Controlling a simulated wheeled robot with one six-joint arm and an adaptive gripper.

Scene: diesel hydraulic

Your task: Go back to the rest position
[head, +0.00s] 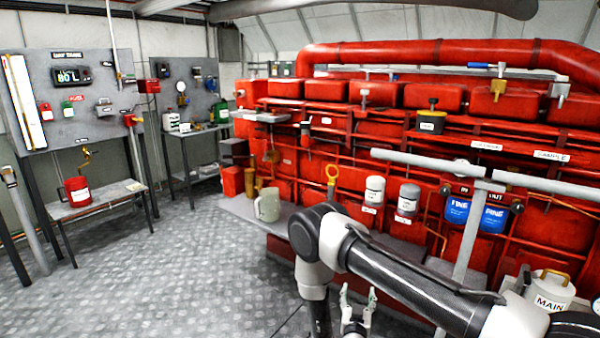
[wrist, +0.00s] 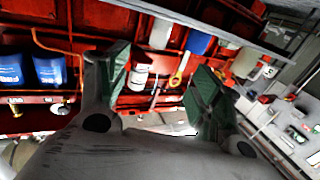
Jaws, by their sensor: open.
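My gripper (head: 357,306) hangs low at the bottom middle of the head view, beside my raised arm. It is open, and nothing shows between its fingers. In the wrist view the two green-padded fingers of my gripper (wrist: 160,95) stand apart, with the red engine behind them. The red engine (head: 345,150) fills the middle and right of the head view, behind my arm. The gripper appears in front of the engine and apart from it.
A grey jug (head: 267,205) stands on the ledge before the engine. Two canisters (head: 374,191) (head: 408,199) and blue filters (head: 475,214) are on the engine side. A small bench (head: 100,198) with a red can (head: 77,191) stands left. The chequered floor (head: 160,270) at left is clear.

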